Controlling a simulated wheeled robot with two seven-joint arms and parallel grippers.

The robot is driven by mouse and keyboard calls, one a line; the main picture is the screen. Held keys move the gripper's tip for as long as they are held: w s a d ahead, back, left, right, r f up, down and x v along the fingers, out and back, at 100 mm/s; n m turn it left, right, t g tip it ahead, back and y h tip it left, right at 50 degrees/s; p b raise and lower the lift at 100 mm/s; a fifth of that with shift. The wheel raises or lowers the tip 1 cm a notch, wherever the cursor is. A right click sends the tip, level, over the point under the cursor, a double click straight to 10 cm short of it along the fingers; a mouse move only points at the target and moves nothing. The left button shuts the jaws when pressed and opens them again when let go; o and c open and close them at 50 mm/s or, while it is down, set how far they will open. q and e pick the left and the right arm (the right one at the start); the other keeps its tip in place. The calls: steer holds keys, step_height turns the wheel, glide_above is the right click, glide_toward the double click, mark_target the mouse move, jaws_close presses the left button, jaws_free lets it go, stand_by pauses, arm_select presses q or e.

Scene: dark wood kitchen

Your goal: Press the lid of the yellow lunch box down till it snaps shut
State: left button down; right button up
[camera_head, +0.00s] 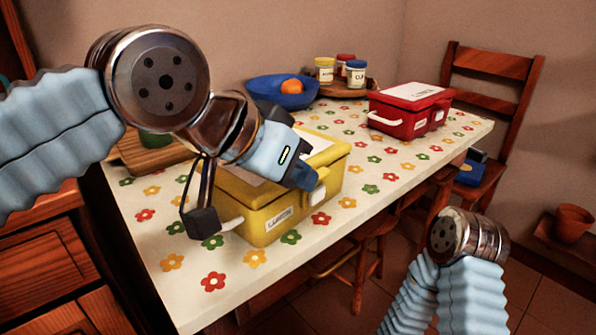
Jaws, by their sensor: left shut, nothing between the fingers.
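The yellow lunch box (262,205) stands upright on the flowered tablecloth, with a white handle at its left end and a pale latch (317,195) on its front. Its lid (334,150) lies over the top and carries a white panel. I cannot tell whether the lid is fully closed. My left gripper (303,177) is shut and empty, with its dark blue fingertips at the lid's front edge near the latch. I cannot tell whether they touch. My left arm and wrist hide much of the lid. My right arm shows at lower right, but its gripper is out of view.
A red box (409,112) stands at the table's right end. A blue bowl (282,93) with an orange fruit and a wooden tray with several jars are at the back. A wooden board (150,158) lies at left. Chairs stand beside the table (390,195).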

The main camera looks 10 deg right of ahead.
arm_select(q)
steer(key=d+r+p+v, duration=0.2)
steer(key=p+v, duration=0.3)
steer(key=v, duration=0.7)
steer(key=shift+a+r, duration=0.2)
steer(key=shift+r, duration=0.1)
arm_select(e)
steer(key=r, duration=0.1)
steer(key=s+r, duration=0.1)
steer(key=r, duration=0.1)
steer(key=a+r, duration=0.1)
steer(key=r, duration=0.1)
steer(key=shift+s, duration=0.2)
arm_select(q)
steer(key=shift+w, duration=0.15)
arm_select(e)
steer(key=shift+s+f, duration=0.1)
